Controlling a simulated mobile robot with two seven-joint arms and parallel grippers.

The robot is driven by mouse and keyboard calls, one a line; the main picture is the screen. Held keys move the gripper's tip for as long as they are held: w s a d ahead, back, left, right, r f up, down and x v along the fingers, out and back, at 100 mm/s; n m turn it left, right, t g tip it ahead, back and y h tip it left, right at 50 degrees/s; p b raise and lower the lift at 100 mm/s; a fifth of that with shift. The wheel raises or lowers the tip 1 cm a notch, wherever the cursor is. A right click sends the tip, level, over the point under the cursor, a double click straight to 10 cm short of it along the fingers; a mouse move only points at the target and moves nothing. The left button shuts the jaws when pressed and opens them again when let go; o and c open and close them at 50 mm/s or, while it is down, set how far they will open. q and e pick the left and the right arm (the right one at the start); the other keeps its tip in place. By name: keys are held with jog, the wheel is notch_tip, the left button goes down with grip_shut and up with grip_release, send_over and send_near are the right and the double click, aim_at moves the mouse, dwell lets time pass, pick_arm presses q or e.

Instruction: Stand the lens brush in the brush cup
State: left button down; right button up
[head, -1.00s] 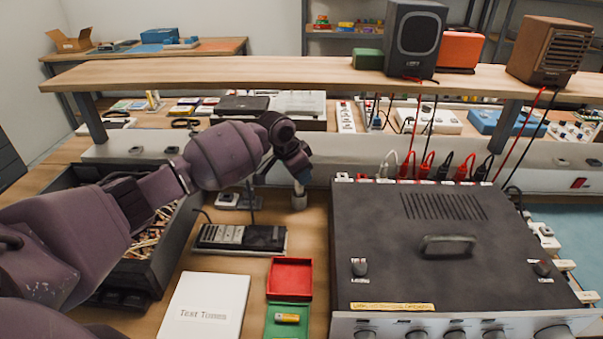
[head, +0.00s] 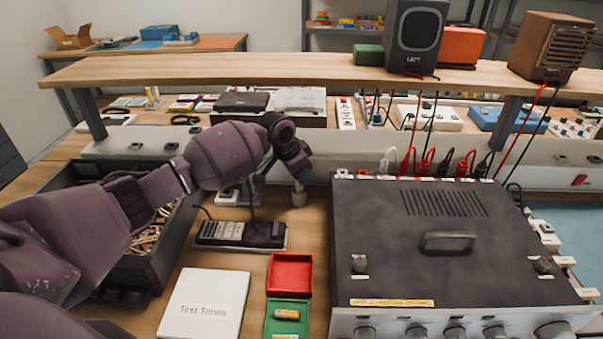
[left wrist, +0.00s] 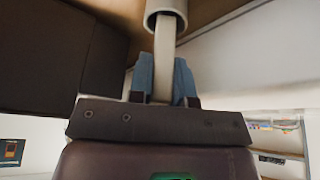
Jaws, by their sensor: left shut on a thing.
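In the head view the brush is mostly hidden by the gripper. I cannot tell whether it touches the cup's bottom. My right gripper is not in view.
The dark amplifier (head: 445,275) stands close on the right. A dark bin (head: 165,255), a white booklet (head: 205,303), a red tray (head: 290,274) and a green battery tray (head: 286,328) are nearer. A wooden shelf (head: 300,75) spans behind.

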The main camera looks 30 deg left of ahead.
pick_arm(q)
jog(key=c, duration=1)
grip_release()
jog(key=shift+r, duration=0.1)
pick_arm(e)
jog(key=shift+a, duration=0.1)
pick_arm(q)
jog(key=p+v, duration=0.2)
jog(key=v, duration=0.8)
jog(key=shift+s+a+r, duration=0.1)
jog(key=shift+s+r, duration=0.05)
jog(key=shift+r, duration=0.15)
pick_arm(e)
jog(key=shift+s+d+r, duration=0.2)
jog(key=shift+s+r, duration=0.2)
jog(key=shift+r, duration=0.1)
pick_arm(q)
jog(key=shift+r, duration=0.15)
